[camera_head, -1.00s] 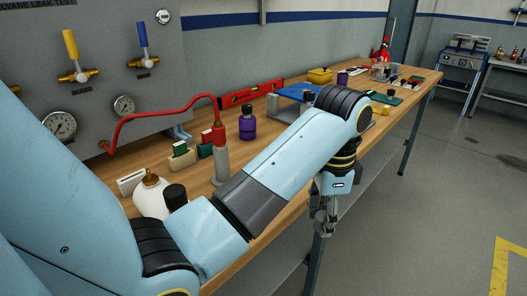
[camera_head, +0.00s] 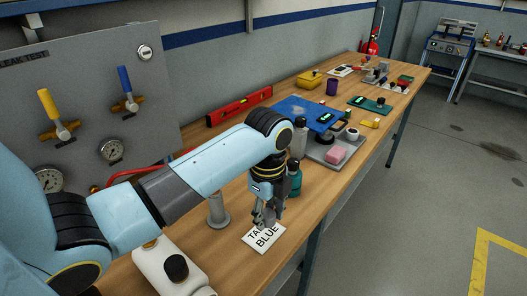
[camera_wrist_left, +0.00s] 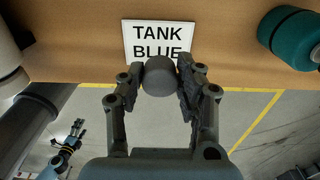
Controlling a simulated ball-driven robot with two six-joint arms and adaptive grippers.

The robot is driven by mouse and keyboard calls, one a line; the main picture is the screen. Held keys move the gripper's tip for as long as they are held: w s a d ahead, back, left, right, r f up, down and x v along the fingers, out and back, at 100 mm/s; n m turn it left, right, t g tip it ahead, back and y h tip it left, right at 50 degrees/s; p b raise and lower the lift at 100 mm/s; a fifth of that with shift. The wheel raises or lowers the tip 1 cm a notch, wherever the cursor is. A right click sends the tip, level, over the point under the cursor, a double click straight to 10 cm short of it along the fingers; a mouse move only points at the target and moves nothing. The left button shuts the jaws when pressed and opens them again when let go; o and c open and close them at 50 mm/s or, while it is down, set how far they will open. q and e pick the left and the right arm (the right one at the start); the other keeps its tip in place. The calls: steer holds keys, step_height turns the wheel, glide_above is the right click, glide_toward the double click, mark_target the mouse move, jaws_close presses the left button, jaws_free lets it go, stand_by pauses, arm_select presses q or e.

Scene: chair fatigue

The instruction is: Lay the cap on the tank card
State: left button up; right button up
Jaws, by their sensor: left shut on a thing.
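The tank card (camera_head: 262,244) is a white card with black lettering lying near the table's front edge. In the left wrist view the card (camera_wrist_left: 135,38) reads "TANK BLUE". My left gripper (camera_head: 264,222) points down over the card and partly covers its lettering. It is shut on the cap (camera_wrist_left: 160,75), a dark grey round piece between the fingertips that overlaps the card's lower edge in that view. I cannot tell whether the cap touches the card. A small gripper, seemingly my right one (camera_wrist_left: 72,138), shows at lower left in the wrist view; its jaw state is unclear.
A teal bottle (camera_head: 295,180) stands close behind the left gripper; a teal cylinder (camera_wrist_left: 291,36) shows right of the card.

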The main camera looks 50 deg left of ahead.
mark_target(264, 234)
arm_select(q)
steer(key=shift+s+a+f, duration=0.15)
steer(key=shift+s+a, duration=0.05)
steer(key=shift+a, duration=0.15)
steer(key=shift+f, duration=2.1)
steer(key=shift+f, duration=0.1)
steer(key=o, duration=1.1)
steer(key=shift+c, duration=0.2)
step_height(264, 234, up, 12)
steer(key=shift+r, duration=0.15)
